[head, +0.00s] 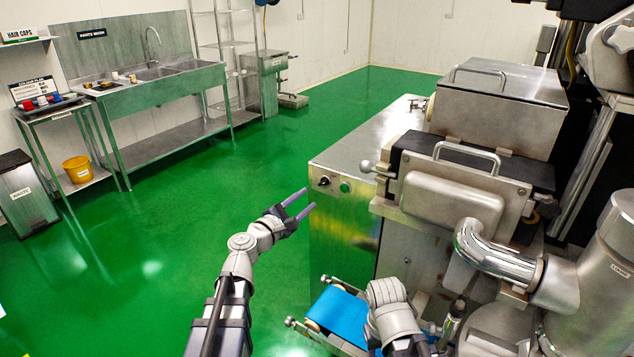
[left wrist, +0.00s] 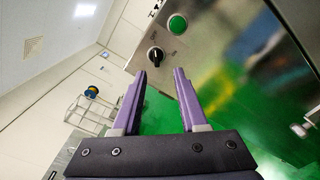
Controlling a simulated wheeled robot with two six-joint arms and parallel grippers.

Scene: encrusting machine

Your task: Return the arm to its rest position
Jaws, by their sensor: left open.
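My left gripper (head: 301,203) is open and empty. It is in the air in front of the machine's steel cabinet (head: 345,235), just left of the panel with a black knob (head: 323,181) and a green button (head: 344,187). In the left wrist view its purple fingers (left wrist: 163,88) are spread apart with nothing between them. The black knob (left wrist: 155,55) and green button (left wrist: 177,24) show beyond the fingertips. Part of my right arm (head: 392,310) shows at the bottom, over the blue belt. The right gripper's fingers are not visible.
A blue conveyor belt (head: 338,312) juts out low from the machine. A steel pipe (head: 495,255) and hopper (head: 610,250) stand at the right. A sink bench (head: 170,92), side table (head: 52,112) and waste bin (head: 26,195) line the left wall. The green floor (head: 180,220) between is clear.

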